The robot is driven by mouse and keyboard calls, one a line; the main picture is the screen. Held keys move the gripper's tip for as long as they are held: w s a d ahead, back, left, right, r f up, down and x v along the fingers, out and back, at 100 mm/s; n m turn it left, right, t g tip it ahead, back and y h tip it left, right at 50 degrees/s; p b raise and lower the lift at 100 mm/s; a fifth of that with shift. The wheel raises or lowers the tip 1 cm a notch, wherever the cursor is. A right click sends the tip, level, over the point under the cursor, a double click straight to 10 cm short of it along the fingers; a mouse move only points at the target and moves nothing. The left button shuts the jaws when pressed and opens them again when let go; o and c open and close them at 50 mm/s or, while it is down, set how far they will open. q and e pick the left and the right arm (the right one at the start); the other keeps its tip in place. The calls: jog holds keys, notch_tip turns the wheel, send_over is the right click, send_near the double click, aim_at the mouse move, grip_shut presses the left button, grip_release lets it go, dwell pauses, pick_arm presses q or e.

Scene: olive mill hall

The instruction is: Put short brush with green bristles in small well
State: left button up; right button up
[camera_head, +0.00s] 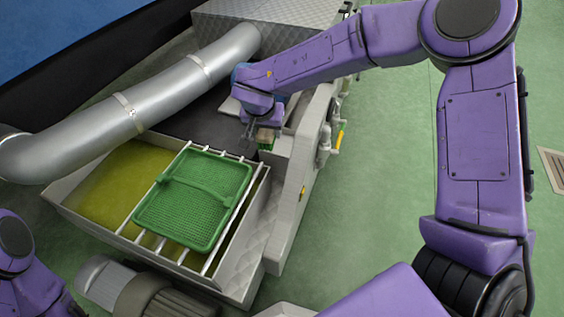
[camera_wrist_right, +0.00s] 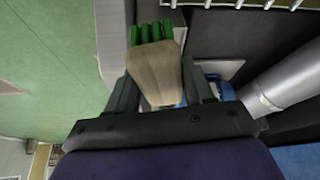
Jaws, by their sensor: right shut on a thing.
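My right gripper (camera_head: 251,138) is over the machine, at the far side of the green basket. In the right wrist view, the gripper (camera_wrist_right: 161,88) is shut on the short brush, whose pale wooden body (camera_wrist_right: 154,68) lies between the fingers. Its green bristles (camera_wrist_right: 153,32) point away from the gripper. In the head view, the brush (camera_head: 266,139) is small and partly hidden by the gripper. I cannot clearly pick out the small well. My left gripper is not in view; only part of my left arm shows at the lower left.
A green mesh basket (camera_head: 193,203) rests on metal bars over a tank of yellow-green liquid (camera_head: 115,187). A thick silver pipe (camera_head: 133,103) crosses at the left. Valves with a yellow handle (camera_head: 339,137) stick out at the machine's right side. Green floor (camera_head: 365,200) is clear there.

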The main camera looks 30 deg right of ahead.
jog(key=shift+m, duration=0.7)
jog(key=b+x, duration=0.1)
jog(key=x, duration=0.1)
jog(key=a+b+x, duration=0.1)
jog(key=b+x, duration=0.1)
jog(key=x, duration=0.1)
jog(key=shift+w+f, duration=0.2)
jog(key=shift+f, duration=0.25)
jog(key=shift+m+g+h, duration=0.3)
jog(key=w+d+f+b, duration=0.6)
jog(key=w+d+f, duration=0.3)
jog(key=f, duration=0.1)
jog(key=shift+w+d+b, duration=0.35)
jog(key=shift+w+d, duration=0.05)
jog(key=shift+w+d+f, duration=0.15)
jog(key=shift+f, duration=0.1)
notch_tip(320, 180, down, 3)
jog(key=shift+w+f+b, duration=0.1)
jog(key=shift+b, duration=0.65)
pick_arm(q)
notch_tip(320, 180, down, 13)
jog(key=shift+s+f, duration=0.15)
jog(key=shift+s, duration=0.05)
pick_arm(e)
jog(key=shift+r, duration=0.2)
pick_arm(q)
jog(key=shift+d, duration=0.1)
pick_arm(e)
jog(key=shift+f, duration=0.15)
